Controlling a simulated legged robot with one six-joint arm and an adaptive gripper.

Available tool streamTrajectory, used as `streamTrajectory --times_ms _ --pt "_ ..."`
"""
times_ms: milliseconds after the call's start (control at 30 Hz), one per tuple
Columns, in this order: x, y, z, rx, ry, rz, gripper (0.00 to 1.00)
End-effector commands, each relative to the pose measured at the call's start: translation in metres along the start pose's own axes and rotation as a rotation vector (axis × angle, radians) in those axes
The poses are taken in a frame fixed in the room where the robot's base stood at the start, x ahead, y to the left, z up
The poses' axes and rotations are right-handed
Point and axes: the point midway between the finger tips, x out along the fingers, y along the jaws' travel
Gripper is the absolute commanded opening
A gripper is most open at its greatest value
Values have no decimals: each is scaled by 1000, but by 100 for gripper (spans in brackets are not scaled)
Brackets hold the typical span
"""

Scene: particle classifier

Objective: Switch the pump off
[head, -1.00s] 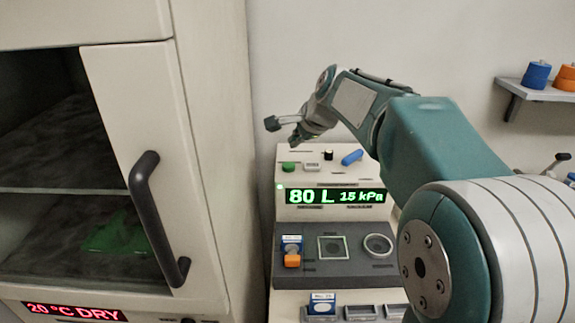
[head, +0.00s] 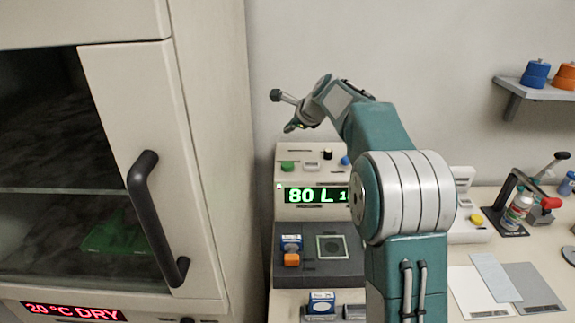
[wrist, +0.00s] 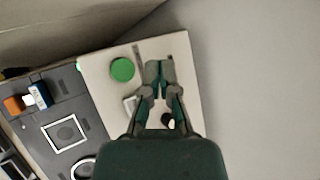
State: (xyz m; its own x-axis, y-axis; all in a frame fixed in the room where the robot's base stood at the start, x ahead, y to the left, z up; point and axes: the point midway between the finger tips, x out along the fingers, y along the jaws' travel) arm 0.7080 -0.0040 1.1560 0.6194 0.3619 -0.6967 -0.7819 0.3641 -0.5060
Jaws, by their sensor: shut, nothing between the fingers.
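My gripper (head: 291,127) is shut and empty, above the top panel. In the wrist view my gripper (wrist: 159,72) shows just right of the green button (wrist: 122,69), over the panel; the pale switch (wrist: 130,104) is partly behind a finger.
A tall cabinet (head: 215,150) with a dark door handle (head: 152,215) stands close on the left. A grey panel (head: 318,272) with an orange-and-blue part (head: 291,252) lies in front of the pump. Bottles and a stand are on the bench at right; a shelf (head: 530,92) is above.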

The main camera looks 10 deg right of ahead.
Motion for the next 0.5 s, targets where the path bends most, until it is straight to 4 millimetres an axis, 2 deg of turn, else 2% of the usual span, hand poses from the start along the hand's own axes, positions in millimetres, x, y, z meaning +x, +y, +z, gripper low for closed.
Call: streamTrajectory --times_ms 267,500 --pt "2 2 -2 -2 0 2 0" --pt "20 15 -14 0 1 5 0"
